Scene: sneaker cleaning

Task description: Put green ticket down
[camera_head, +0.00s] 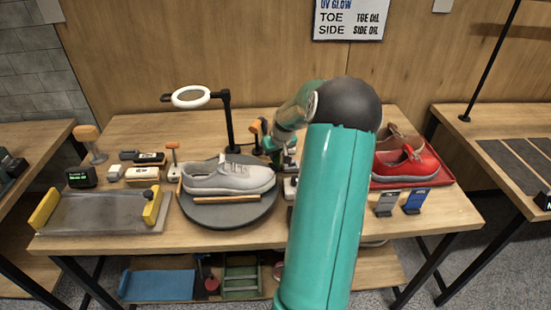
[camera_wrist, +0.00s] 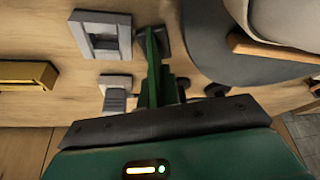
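The green ticket (camera_wrist: 152,60) shows in the wrist view as a thin green upright panel, seen nearly edge-on, with a dark foot at its far end. My gripper (camera_wrist: 160,92) has its fingers close together at the near end of the ticket and appears shut on it. Whether the foot touches the table cannot be told. A grey ticket (camera_head: 385,203) and a blue ticket (camera_head: 414,201) stand at the table's front right.
A grey sneaker (camera_head: 228,178) sits on a dark round turntable (camera_head: 230,216). A red shoe (camera_head: 406,164) is on a red tray (camera_head: 440,179) at right. A grey square frame (camera_wrist: 122,38) and a small grey block (camera_wrist: 115,82) lie left of the ticket. A ring lamp (camera_head: 191,97) stands behind.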

